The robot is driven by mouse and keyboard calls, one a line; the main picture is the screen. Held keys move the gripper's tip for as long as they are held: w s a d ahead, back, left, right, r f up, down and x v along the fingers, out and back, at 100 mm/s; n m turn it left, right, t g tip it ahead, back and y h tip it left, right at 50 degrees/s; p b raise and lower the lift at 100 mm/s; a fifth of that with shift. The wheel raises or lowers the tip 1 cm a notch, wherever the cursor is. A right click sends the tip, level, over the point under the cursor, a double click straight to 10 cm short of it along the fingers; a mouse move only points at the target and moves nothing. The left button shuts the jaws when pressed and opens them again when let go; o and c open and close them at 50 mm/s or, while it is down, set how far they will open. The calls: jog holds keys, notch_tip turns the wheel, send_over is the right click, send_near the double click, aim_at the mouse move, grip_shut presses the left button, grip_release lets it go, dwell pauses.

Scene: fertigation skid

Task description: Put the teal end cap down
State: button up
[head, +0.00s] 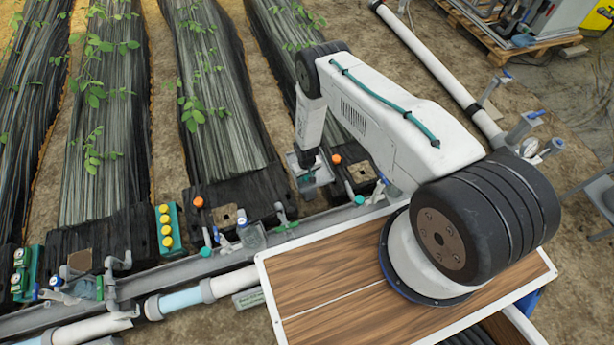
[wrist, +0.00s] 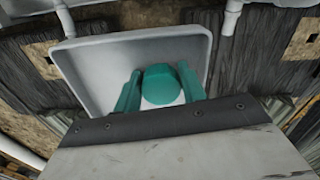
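The teal end cap (wrist: 161,86) shows in the wrist view as a rounded teal piece between the two teal fingers of my gripper (wrist: 159,80). The fingers lie close against its sides and appear shut on it. Behind it is the pale inside of a grey tray (wrist: 85,68). Whether the cap touches the tray floor I cannot tell. In the head view my gripper (head: 309,160) points down over the small grey tray (head: 308,188), at the end of a planted row. The cap is too small to make out clearly there.
A grey rail (head: 180,268) with valves and fittings runs in front of the rows. A wooden deck (head: 330,285) lies in front. Pipes (head: 435,65) lie at right.

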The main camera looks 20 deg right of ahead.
jog(key=shift+o, duration=0.3)
jog(key=shift+r, duration=0.15)
jog(key=w+r, duration=0.3)
jog(key=r, duration=1.5)
jog(key=w+r, duration=0.3)
jog(key=r, duration=1.6)
jog(key=s+d+r, duration=0.1)
jog(key=s+r, duration=0.2)
jog(key=r, duration=0.7)
jog(key=s+d+r, duration=0.1)
jog(key=s+r, duration=0.1)
jog(key=r, duration=0.8)
jog(key=s+d+r+m+t, duration=0.1)
jog(key=s+d+r, duration=0.1)
jog(key=s+r, duration=2)
jog(key=s, duration=1.2)
jog(key=shift+r+m, duration=0.3)
jog(key=shift+s, duration=0.1)
